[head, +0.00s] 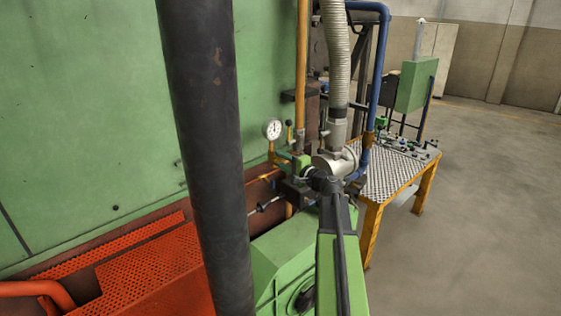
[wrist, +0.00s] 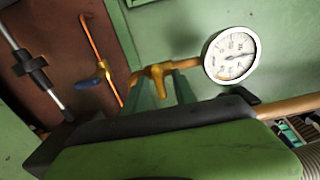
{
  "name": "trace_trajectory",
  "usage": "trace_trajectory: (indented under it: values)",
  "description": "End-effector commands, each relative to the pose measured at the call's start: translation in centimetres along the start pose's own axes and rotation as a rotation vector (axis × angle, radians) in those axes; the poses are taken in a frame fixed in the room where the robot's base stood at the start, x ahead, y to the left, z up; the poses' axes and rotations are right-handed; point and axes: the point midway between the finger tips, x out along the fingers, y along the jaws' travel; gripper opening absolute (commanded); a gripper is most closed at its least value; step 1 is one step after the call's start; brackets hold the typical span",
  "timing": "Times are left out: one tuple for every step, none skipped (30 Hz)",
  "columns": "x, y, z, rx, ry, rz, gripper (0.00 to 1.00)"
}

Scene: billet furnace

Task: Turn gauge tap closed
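The round white pressure gauge (head: 272,129) stands on a brass-coloured pipe against the green furnace wall. It also shows in the wrist view (wrist: 232,55). The brass-yellow gauge tap (wrist: 157,73) sits on the pipe just left of the gauge dial in the wrist view. My gripper (wrist: 163,80) points at the tap, its two green fingers apart, one on each side of the tap's yellow handle. I cannot tell whether either finger touches it. In the head view my gripper (head: 299,163) is small, just below and right of the gauge, and the tap is partly hidden.
Another tap with a blue handle (wrist: 88,83) sits on an orange pipe to the left. A grey ribbed hose (head: 337,60) and a blue pipe (head: 381,70) rise beside my arm. A yellow-legged workbench (head: 385,175) stands to the right. The floor (head: 480,200) beyond is clear.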

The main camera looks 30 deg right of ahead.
Motion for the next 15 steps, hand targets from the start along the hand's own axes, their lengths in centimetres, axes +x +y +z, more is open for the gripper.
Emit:
trace_trajectory:
  values:
    - [0.0,0.0,0.0,0.0,0.0,0.0,0.33]
    - [0.0,0.0,0.0,0.0,0.0,0.0,0.33]
    - [0.0,0.0,0.0,0.0,0.0,0.0,0.33]
    - [0.0,0.0,0.0,0.0,0.0,0.0,0.33]
    - [-0.1,0.0,0.0,0.0,0.0,0.0,0.33]
    - [-0.3,0.0,0.0,0.0,0.0,0.0,0.33]
    - [-0.5,0.0,0.1,0.0,0.0,0.0,0.33]
    - [-0.9,0.0,0.1,0.0,0.0,0.0,0.33]
    - [-1.6,0.0,0.1,0.0,0.001,0.0,0.33]
    - [-2.2,0.0,0.1,0.0,0.002,0.0,0.33]
    - [-3.0,0.0,0.1,0.0,0.003,0.0,0.33]
    - [-4.0,0.0,0.2,0.0,0.002,0.0,0.33]
    - [-4.9,0.0,0.2,0.0,0.003,0.0,0.33]
    - [-5.8,0.0,0.2,0.0,0.004,0.0,0.33]
    - [-6.9,0.0,0.2,0.0,0.003,0.0,0.33]
